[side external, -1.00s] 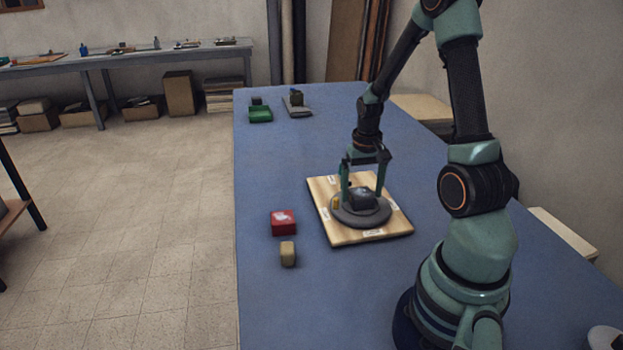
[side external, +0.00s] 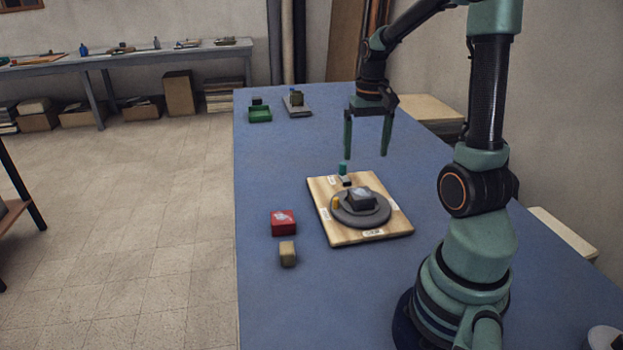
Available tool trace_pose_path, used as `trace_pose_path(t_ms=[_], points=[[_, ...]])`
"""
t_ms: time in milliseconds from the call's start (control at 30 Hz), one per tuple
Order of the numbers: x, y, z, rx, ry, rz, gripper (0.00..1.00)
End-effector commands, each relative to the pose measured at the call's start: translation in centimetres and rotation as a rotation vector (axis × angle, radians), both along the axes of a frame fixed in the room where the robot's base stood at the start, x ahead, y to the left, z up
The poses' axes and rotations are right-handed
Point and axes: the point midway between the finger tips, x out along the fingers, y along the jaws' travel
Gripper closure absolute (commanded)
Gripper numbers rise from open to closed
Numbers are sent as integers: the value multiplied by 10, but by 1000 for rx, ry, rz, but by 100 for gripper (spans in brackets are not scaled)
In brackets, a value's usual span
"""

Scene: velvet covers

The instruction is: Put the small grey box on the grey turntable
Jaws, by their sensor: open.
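A small dark grey box (side external: 361,197) sits on the round grey turntable (side external: 372,217), near its middle. The turntable rests on a light wooden board (side external: 335,233) with small white labels. A small yellow piece (side external: 336,202) is at the turntable's left edge. My gripper (side external: 366,154) is open and empty, above and behind the board, apart from the box. Its two green fingers point down.
A red box (side external: 284,222) and a tan block (side external: 288,253) stand left of the board. A small teal-topped item (side external: 343,169) is at the board's back edge. A green tray (side external: 260,115) and a grey stand (side external: 297,110) are at the table's far end. The blue table's (side external: 290,165) left middle is clear.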

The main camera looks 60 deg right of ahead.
Motion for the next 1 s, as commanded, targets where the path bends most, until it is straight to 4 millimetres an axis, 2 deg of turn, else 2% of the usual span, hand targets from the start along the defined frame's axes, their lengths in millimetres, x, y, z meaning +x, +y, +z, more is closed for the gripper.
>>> trace_pose_path(t_ms=[67,167,267,400,600,700,833,1000], points=[[2,4,6,-4,-6,12,1],[9,20,16,-26,-32,66,1],[20,53,32,-64,-88,171,1],[28,114,54,-121,-193,362,1],[22,188,72,-172,-349,608,1],[16,212,76,-184,-407,691,1],[11,229,78,-191,-454,754,1],[9,234,78,-192,-466,773,1]])
